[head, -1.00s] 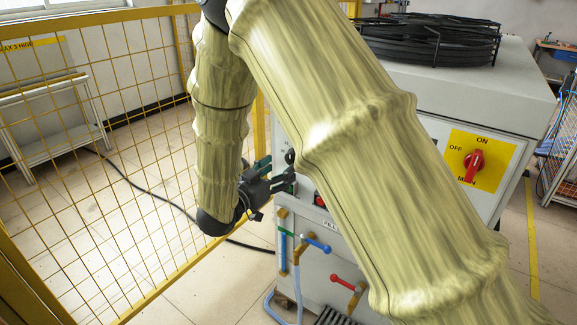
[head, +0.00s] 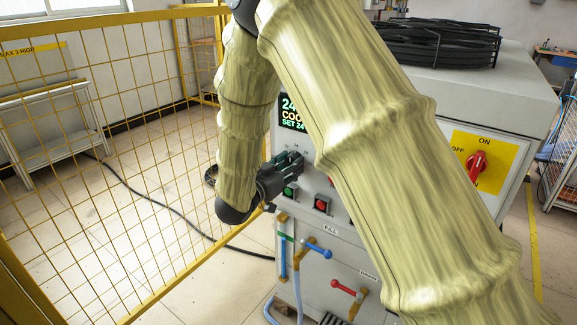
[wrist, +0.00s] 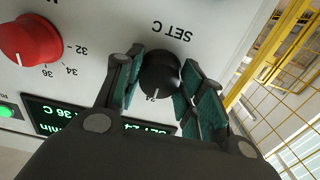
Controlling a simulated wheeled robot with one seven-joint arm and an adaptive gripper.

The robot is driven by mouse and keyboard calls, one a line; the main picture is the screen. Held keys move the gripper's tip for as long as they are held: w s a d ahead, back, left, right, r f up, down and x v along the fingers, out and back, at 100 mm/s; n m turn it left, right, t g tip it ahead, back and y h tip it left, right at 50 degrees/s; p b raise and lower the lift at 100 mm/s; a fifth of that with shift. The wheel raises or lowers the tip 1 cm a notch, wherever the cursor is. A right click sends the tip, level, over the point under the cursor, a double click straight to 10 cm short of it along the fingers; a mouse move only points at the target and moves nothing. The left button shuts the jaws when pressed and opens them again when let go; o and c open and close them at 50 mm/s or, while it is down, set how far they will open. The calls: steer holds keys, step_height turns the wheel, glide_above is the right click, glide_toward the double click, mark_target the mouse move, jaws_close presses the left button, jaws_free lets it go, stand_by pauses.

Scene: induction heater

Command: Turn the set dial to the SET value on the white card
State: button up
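The set dial (wrist: 160,73) is a black knob below the inverted "SET C" lettering in the wrist view. Its white mark points at the number 24. My gripper (wrist: 163,60) has its two green-padded fingers on either side of the dial, with a narrow gap visible, so it looks open around it. In the head view my gripper (head: 298,162) is at the heater's front panel and hides the dial. The display (head: 291,112) reads "SET 24", partly covered by my arm; it also shows in the wrist view (wrist: 85,115). I see no white card.
A red knob (wrist: 30,40) is beside the dial in the wrist view. Green (head: 290,190) and red (head: 321,204) buttons are just below my gripper. Blue (head: 317,248) and red (head: 345,287) valve handles are lower. A yellow mesh fence (head: 110,130) stands at left.

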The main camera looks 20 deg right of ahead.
steer(key=shift+a, duration=0.1)
steer(key=shift+c, duration=1.1)
steer(key=shift+f, duration=0.1)
steer(key=shift+m+b, duration=1.85)
steer(key=shift+m, duration=2.45)
steer(key=o, duration=1)
